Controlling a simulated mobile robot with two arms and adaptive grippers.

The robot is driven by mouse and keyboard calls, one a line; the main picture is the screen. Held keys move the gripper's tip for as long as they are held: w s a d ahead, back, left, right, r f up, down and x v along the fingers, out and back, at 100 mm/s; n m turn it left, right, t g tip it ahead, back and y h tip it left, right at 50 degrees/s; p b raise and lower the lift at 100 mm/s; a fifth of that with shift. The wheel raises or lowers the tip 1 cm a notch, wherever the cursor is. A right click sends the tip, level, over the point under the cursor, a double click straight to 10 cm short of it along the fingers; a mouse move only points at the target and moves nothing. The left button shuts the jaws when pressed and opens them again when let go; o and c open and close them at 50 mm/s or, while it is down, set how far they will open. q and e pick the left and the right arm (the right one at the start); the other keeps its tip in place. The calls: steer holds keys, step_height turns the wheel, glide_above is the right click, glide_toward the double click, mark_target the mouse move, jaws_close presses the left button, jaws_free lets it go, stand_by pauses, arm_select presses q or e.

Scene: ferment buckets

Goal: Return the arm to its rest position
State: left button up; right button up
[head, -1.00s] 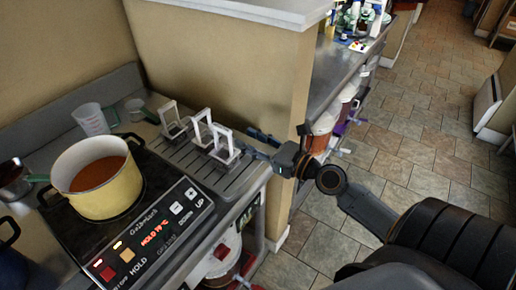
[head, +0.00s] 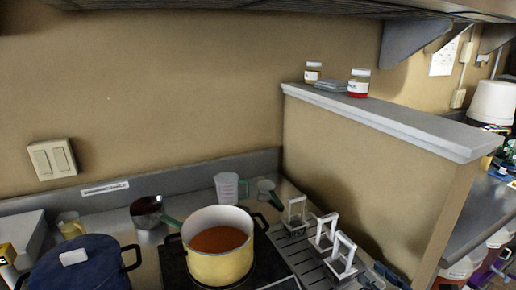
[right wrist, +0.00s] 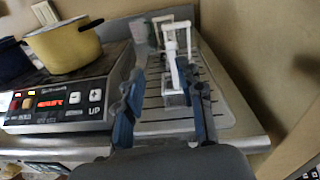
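My right gripper (right wrist: 163,105) is open and empty in the right wrist view. Its two blue-grey fingers are spread above the ribbed drain tray (right wrist: 225,110). A white stand with a grey base (right wrist: 174,92) shows between and beyond the fingers; I cannot tell whether they touch it. In the head view only the end of my right gripper (head: 392,276) shows, at the bottom edge, right of the white frame stands (head: 341,257). The rest of my right arm is hidden there. My left gripper is in neither view.
A yellow pot (head: 221,264) of orange-red liquid stands on the hot plate (head: 175,268). A blue lidded pot (head: 95,268), a measuring cup (head: 227,187) and a steel cup (head: 147,212) stand nearby. A half wall (head: 370,170) with jars on top borders the counter's right side.

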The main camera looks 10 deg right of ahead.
steer(key=s+a+f+n+g+h, duration=0.1)
steer(key=s+a+f+n+g, duration=0.5)
steer(key=f+n, duration=0.45)
steer(key=s+a+f+n+g+h, duration=0.1)
steer(key=s+a+f+n+g, duration=0.45)
steer(key=n, duration=0.85)
steer(key=s+d+f+n+g+h, duration=0.1)
steer(key=s+d+f+n+h, duration=0.2)
steer(key=s+n, duration=0.55)
step_height(320, 180, down, 25)
steer(key=s+a+g+h, duration=0.1)
steer(key=g, duration=0.1)
steer(key=s+d+f, duration=0.3)
steer(key=s+f, duration=1.4)
steer(key=shift+s+f+g, duration=0.2)
steer(key=shift+s+g, duration=0.05)
steer(key=shift+g, duration=0.2)
